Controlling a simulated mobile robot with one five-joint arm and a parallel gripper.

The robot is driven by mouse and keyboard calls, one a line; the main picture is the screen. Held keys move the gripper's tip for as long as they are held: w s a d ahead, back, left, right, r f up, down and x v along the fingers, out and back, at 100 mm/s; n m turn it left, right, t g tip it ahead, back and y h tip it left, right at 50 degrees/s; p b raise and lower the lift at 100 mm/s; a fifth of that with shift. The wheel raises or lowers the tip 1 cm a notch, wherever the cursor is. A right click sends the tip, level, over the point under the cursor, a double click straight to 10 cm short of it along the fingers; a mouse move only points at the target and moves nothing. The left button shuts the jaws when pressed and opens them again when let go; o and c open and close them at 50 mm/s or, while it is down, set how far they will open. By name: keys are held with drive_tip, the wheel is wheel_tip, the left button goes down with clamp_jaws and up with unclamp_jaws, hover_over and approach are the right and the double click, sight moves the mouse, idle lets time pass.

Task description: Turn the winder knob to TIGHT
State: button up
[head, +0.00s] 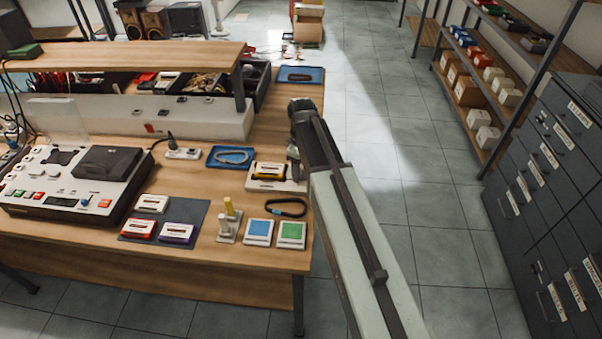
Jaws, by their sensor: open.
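My gripper (294,168) is at the table's right edge, beside a small white unit (256,185) with a yellow-and-black piece (269,170) on it. The fingers are small and partly hidden by my arm; they look open, and I see nothing held. I cannot tell whether they touch the unit. This unit may be the winder, but I cannot make out its knob or the word TIGHT. A larger grey-white console (40,178) with a dark lid, coloured buttons and a small blue knob (86,203) stands at the left.
A blue tray (209,163) with a pale loop lies left of the small unit. A black loop (287,208), blue and green squares (275,230) and several cassettes (150,204) lie in front. A raised shelf (130,55) stands behind. Floor right of the table is clear up to the cabinets (555,150).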

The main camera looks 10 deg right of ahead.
clamp_jaws()
drive_tip(key=m, duration=0.7)
drive_tip(key=shift+m, duration=0.3)
drive_tip(key=m, duration=0.4)
drive_tip(key=shift+m, duration=2)
drive_tip(key=shift+w, duration=0.1)
